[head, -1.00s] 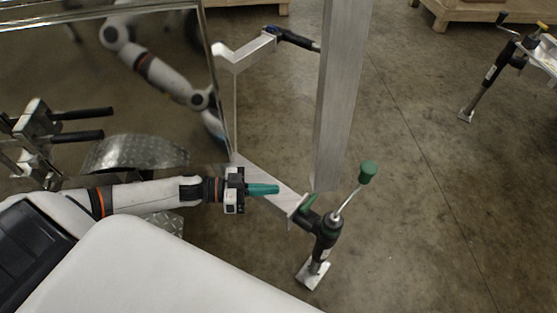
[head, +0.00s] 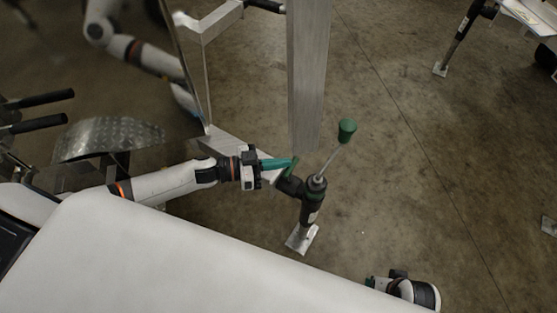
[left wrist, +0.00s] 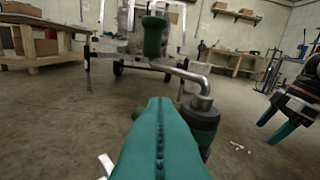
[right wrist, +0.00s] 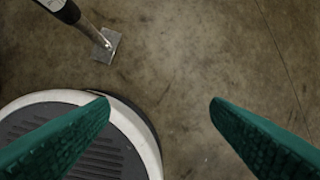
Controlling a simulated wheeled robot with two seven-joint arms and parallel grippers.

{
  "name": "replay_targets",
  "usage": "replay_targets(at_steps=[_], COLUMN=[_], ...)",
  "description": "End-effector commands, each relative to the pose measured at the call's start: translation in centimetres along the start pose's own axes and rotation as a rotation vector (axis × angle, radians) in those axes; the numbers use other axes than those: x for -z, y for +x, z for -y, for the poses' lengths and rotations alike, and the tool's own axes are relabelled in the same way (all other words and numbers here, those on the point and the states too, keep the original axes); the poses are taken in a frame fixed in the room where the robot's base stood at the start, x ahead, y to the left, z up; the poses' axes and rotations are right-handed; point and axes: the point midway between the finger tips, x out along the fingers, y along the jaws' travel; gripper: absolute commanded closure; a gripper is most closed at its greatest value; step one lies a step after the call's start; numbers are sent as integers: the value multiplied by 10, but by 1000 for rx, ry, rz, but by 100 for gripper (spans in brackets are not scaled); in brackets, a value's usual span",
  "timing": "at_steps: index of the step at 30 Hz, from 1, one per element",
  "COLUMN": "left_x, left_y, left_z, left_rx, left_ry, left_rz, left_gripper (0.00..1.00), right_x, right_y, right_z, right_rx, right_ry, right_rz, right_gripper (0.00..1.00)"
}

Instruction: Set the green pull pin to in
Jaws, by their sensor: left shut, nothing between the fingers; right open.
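The green pull pin (head: 291,168) shows as a small green piece beside the dark clamp of the trailer jack (head: 312,200). My left gripper (head: 292,162) is shut and empty, with its teal fingertips right at the pin; I cannot tell whether they touch. My right gripper (head: 370,283) is low at the right in the head view. The right wrist view shows it open and empty (right wrist: 160,102).
The jack's crank has a green handle (head: 347,131) standing up to the right. The jack's foot plate (head: 302,238) is on the concrete floor. An upright aluminium post (head: 307,80) stands behind the jack. Another jack (head: 455,45) stands at the upper right.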

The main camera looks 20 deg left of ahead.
Motion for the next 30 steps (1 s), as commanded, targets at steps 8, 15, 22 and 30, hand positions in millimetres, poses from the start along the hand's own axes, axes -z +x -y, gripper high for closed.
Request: replay_targets(at_steps=[8, 15, 22, 30], left_x=[8, 32, 43, 45], left_y=[0, 3, 4, 4], left_z=[-1, -4, -6, -6], left_rx=[0, -1, 0, -2], left_ry=[-1, -1, -1, -2], left_rz=[-1, -2, -1, -5], left_gripper=[100, 100, 100, 100], right_x=[-3, -12, -14, -14], right_y=[-8, -54, -84, -86], right_z=[0, 2, 3, 4], right_rx=[1, 5, 8, 8], right_ry=[1, 4, 6, 6], right_rz=[8, 35, 46, 46], right_gripper=[28, 28, 28, 28])
